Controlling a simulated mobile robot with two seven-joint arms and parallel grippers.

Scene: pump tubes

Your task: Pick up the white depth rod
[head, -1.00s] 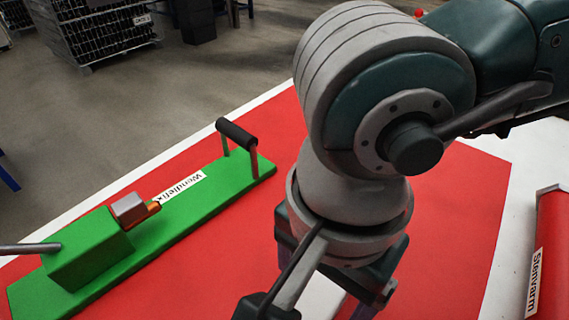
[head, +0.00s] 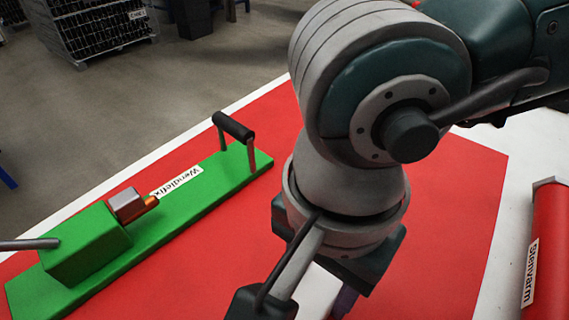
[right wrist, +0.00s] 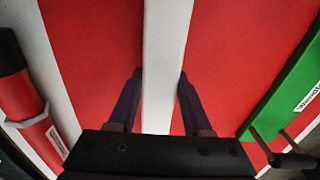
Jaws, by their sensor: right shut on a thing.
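The white depth rod (right wrist: 166,60) is a long, flat-sided white bar running up the middle of the right wrist view. My right gripper (right wrist: 160,76) has its two dark fingers on either side of it and is shut on it. In the head view a white piece of the rod (head: 318,292) shows below my right wrist, and most of it is hidden behind my arm. A finger of the right gripper (head: 344,302) shows at the lower edge there. I cannot tell how high the rod is above the surface. My left gripper is not in view.
A green fixture (head: 200,210) labelled Wendlefix, with a black handle, lies left on the red mat (head: 455,240). A red cylinder (head: 550,240) labelled Stenvarm lies at the right edge. The mat right of my wrist is clear. A wire-sided crate (head: 95,30) stands on the floor behind.

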